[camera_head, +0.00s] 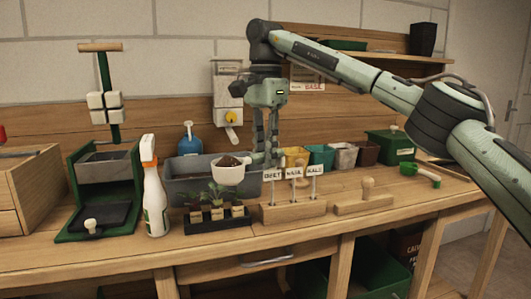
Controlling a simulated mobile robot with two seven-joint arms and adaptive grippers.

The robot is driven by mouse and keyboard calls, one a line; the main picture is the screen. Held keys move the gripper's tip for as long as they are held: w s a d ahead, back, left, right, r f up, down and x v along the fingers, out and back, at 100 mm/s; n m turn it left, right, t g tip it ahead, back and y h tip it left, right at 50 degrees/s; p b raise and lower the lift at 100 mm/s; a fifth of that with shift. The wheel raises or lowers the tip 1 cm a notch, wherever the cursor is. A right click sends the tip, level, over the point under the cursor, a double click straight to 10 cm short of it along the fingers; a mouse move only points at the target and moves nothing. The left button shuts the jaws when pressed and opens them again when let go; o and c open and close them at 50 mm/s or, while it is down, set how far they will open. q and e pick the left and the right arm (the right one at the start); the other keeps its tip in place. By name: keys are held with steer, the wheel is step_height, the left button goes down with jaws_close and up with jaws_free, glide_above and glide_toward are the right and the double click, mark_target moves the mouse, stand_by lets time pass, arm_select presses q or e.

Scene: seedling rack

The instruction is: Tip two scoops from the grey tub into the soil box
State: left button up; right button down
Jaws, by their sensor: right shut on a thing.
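My right gripper (267,158) points down and is shut on the handle side of a white scoop (229,177). The scoop is roughly level and holds dark soil. It is in front of or over the right part of a long grey tub (183,190); the exact height is hard to tell. The tub's inside is partly hidden by the scoop. A green stand at the left carries a grey open-topped box (106,172), which may be the soil box; its contents are not clear. My left gripper is not in view.
A white spray bottle (154,195) stands between the green stand and the tub. A black seedling tray (216,222) and a wooden label block (292,211) stand in front. Several coloured pots (320,156) are behind at right.

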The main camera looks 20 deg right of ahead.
steer(key=s+f+n, duration=0.4)
steer(key=s+f, duration=0.2)
steer(key=f, duration=0.4)
steer(key=s+f+n, duration=0.5)
steer(key=s+f, duration=0.2)
steer(key=f, duration=0.4)
steer(key=s+f+n, duration=0.4)
steer(key=s+f, duration=0.3)
steer(key=f, duration=0.3)
steer(key=shift+a+f+n, duration=0.3)
steer(key=shift+a+n, duration=0.05)
steer(key=shift+n, duration=0.05)
steer(key=shift+d, duration=0.1)
